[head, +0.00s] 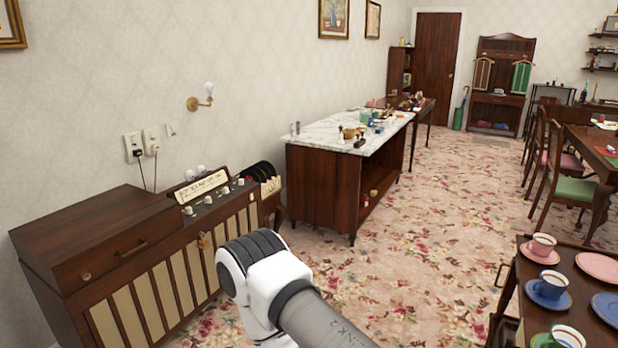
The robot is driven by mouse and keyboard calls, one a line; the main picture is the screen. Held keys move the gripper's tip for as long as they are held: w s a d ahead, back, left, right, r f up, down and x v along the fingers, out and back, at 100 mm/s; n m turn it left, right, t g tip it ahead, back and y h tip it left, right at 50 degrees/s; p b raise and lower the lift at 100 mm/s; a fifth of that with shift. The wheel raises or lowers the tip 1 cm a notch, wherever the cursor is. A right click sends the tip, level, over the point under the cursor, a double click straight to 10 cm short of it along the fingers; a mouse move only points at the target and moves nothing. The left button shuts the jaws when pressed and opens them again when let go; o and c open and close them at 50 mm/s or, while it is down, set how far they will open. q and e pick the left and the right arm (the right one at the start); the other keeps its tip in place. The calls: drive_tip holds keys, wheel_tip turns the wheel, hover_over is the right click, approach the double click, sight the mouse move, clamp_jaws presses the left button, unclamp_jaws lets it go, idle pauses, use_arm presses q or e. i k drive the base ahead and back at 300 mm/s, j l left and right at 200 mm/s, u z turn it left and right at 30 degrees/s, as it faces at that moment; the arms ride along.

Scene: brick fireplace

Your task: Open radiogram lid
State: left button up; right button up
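The radiogram (158,300) is a dark wooden cabinet with cream vertical slats on its front, standing against the wall at the left. Its lid (95,222) is the raised wooden box part at the left end and looks shut. A brass handle (132,248) and a round brass fitting (86,276) sit on the lid's front face. A lit dial panel (201,187) and several pale knobs are to the right of the lid. One of my white and grey arm links crosses the lower middle and hides part of the radiogram's right front. Neither gripper shows.
Black records (260,172) stand beside the radiogram's right end. A marble-topped cabinet (348,143) with small items stands further along the wall. A trolley (517,285) with cups and plates is at the lower right. Flowered carpet (420,235) between them is clear.

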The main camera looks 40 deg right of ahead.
sight(95, 234)
drive_tip(key=i+l+z, duration=0.3)
drive_tip(key=i+l, duration=0.15)
drive_tip(key=i+l+z, duration=0.3)
drive_tip(key=i+l, duration=0.15)
drive_tip(key=i+l+z, duration=0.3)
drive_tip(key=i, duration=0.3)
drive_tip(key=i+l, duration=0.1)
drive_tip(key=i, duration=0.2)
drive_tip(key=i+l, duration=0.1)
drive_tip(key=i, duration=0.25)
drive_tip(key=u, duration=1.6)
drive_tip(key=i+z, duration=0.15)
drive_tip(key=z, duration=0.15)
drive_tip(key=i+j+z, duration=0.15)
drive_tip(key=z, duration=0.15)
